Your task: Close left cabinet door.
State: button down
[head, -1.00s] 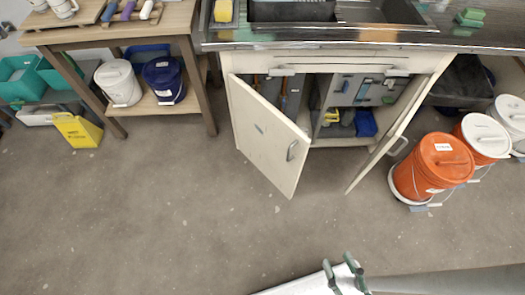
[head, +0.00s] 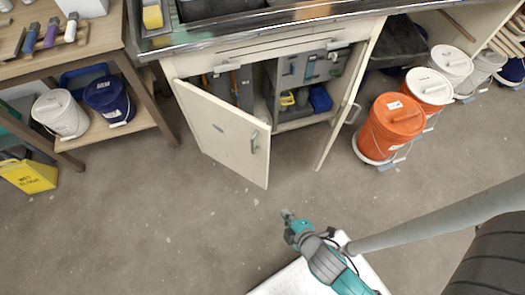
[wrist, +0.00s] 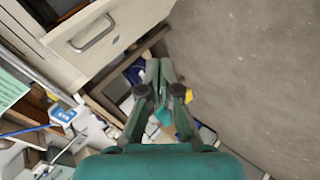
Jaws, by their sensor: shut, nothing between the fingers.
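The left cabinet door (head: 222,132) is a cream panel, swung open toward me, with a metal handle (head: 253,142) near its free edge. The right cabinet door (head: 340,122) also stands open, seen nearly edge-on. My gripper (head: 287,214) is in front of the cabinet, below and right of the left door's lower corner in the head view, and looks apart from it. In the wrist view the fingers of my gripper (wrist: 159,68) are together and empty. A cream panel with a handle (wrist: 92,34) shows there at upper left; I cannot tell which door it is.
Orange and white buckets (head: 390,127) stand on the floor right of the cabinet. A wooden table (head: 140,130) with buckets on its lower shelf is to the left, near a yellow wet-floor sign (head: 30,174). Grey floor (head: 150,235) in front is clear.

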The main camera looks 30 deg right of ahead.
jog(key=w+f+n+g+h, duration=0.1)
jog(key=w+f+n+h, duration=0.15)
jog(key=w, duration=0.35)
jog(key=w+f+n+g+h, duration=0.1)
jog(key=w+n, duration=0.3)
jog(key=w, duration=0.1)
jog(key=w+a+r+n+g+h, duration=0.35)
jog(key=w+r, duration=0.25)
jog(key=w, duration=0.3)
send_near(267, 150)
jog(key=a+f+x, duration=0.1)
jog(key=x, duration=0.4)
jog(key=shift+w+d+r+n+h, duration=0.1)
jog(key=shift+w+d+n+h, duration=0.1)
jog(key=shift+d, duration=0.2)
jog(key=shift+w+d+n+h, duration=0.1)
jog(key=shift+d+n, duration=0.1)
jog(key=shift+d, duration=0.15)
jog(key=shift+d, duration=0.1)
